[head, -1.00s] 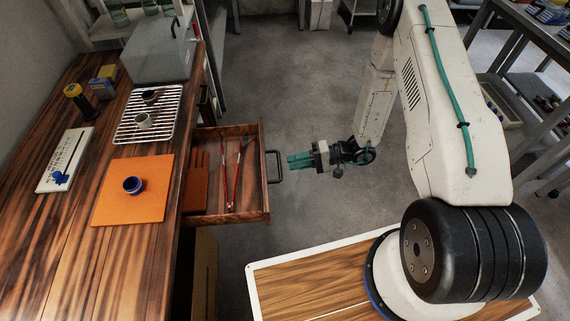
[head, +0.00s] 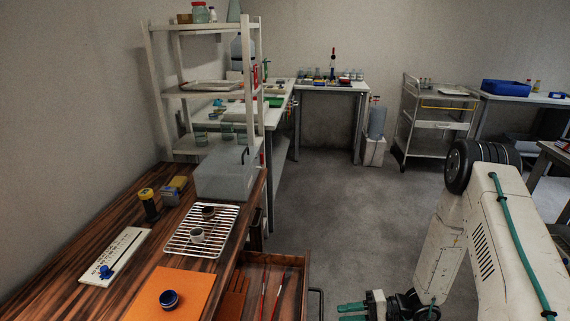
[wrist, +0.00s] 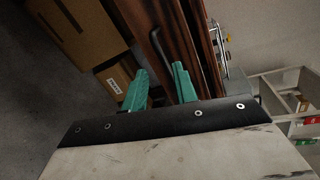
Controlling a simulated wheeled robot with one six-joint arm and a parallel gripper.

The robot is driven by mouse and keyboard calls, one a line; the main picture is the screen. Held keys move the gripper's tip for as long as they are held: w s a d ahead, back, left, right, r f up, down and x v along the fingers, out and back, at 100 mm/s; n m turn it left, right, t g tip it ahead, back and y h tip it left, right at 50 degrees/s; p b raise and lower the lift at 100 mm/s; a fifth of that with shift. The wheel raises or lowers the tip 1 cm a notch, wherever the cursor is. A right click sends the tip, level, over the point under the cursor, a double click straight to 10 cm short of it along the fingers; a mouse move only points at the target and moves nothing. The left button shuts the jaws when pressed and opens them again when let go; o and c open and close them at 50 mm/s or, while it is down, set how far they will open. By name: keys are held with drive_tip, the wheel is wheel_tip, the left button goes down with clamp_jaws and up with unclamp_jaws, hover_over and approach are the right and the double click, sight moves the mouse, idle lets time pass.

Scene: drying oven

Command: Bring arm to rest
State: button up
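My gripper (head: 352,312) shows at the bottom edge of the head view, its green fingers pointing left toward the open drawer (head: 303,275). In the wrist view my gripper (wrist: 160,84) has its two green fingers apart with nothing between them, so it is open and empty. My white arm hangs down at the right of the head view, over the floor beside the bench. The drawer's dark handle (wrist: 158,47) shows beyond the fingers in the wrist view. The lower part of my arm and the drawer front are partly cut off.
The wooden bench (head: 60,270) carries a wire rack (head: 185,243), an orange mat (head: 190,300) with a blue-rimmed cup (head: 169,300), and a grey box (head: 222,178). Cardboard boxes (wrist: 75,30) stand near the drawer. The floor (head: 345,215) behind is clear.

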drive_tip(key=s+d+r+n+h, duration=0.1)
drive_tip(key=s+r+h, duration=0.4)
drive_tip(key=r, duration=0.9)
drive_tip(key=s+d+r+n+h, duration=0.1)
drive_tip(key=s+d+r+h, duration=0.3)
drive_tip(key=s+r, duration=0.5)
drive_tip(key=s+d+r+n+h, duration=0.1)
drive_tip(key=s+r+h, duration=0.5)
drive_tip(key=r, duration=1.4)
drive_tip(key=shift+s+d+n+h, duration=0.35)
drive_tip(key=shift+s+d, duration=0.3)
drive_tip(key=shift+s, duration=0.4)
